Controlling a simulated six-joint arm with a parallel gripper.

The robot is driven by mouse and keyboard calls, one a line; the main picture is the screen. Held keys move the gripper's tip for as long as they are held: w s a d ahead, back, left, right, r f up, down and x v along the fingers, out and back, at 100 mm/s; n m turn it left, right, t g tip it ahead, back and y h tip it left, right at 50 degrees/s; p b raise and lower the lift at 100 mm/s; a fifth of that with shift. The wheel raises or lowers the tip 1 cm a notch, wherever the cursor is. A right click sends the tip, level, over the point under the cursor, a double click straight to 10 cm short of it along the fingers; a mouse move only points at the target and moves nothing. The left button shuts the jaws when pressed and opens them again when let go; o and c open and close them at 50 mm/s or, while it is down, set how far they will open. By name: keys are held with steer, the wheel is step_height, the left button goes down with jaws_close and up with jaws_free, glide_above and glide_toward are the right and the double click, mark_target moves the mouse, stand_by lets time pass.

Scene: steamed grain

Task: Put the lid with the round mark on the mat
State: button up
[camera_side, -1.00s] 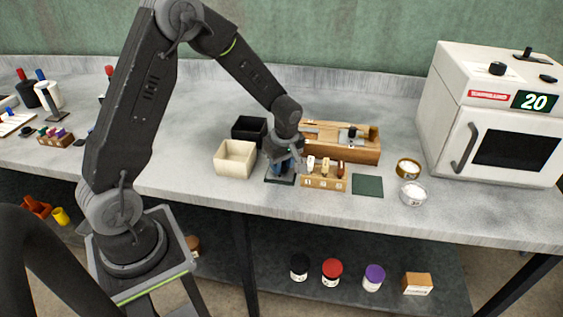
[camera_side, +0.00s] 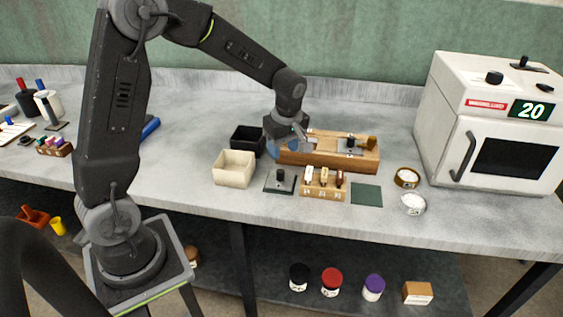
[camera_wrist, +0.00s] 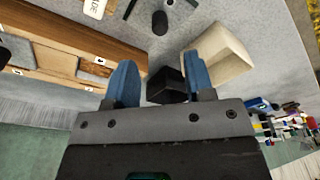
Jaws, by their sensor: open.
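The dark green mat (camera_side: 367,194) lies flat and bare on the bench, right of the small wooden rack. A grey plate with a black knob (camera_side: 281,181) lies left of that rack. Its knob also shows at the top of the wrist view (camera_wrist: 160,22). A similar dark knobbed piece (camera_side: 349,146) sits on the long wooden box (camera_side: 329,156). I cannot make out a round mark on either. My gripper (camera_side: 273,150), with blue fingers, is beside the box's left end. In the wrist view my gripper (camera_wrist: 160,78) is open, with nothing held between its fingers.
A black open box (camera_side: 248,139) and a cream open box (camera_side: 234,168) stand left of my gripper. The small wooden rack (camera_side: 324,194) holds several upright pieces. A brown round container (camera_side: 407,178) and a white one (camera_side: 413,204) stand near the white oven (camera_side: 493,130).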

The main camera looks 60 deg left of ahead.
steer(key=s+d+r+m+t, duration=0.3)
steer(key=s+d+r+m, duration=0.3)
steer(key=s+r+m, duration=0.4)
steer(key=s+d+r+m+t+h, duration=0.1)
steer(key=s+d+m, duration=0.3)
steer(key=s+m, duration=0.4)
steer(key=shift+s+d+r+t+h, duration=0.4)
steer(key=shift+s+r+t, duration=0.4)
steer(key=shift+s+r, duration=0.1)
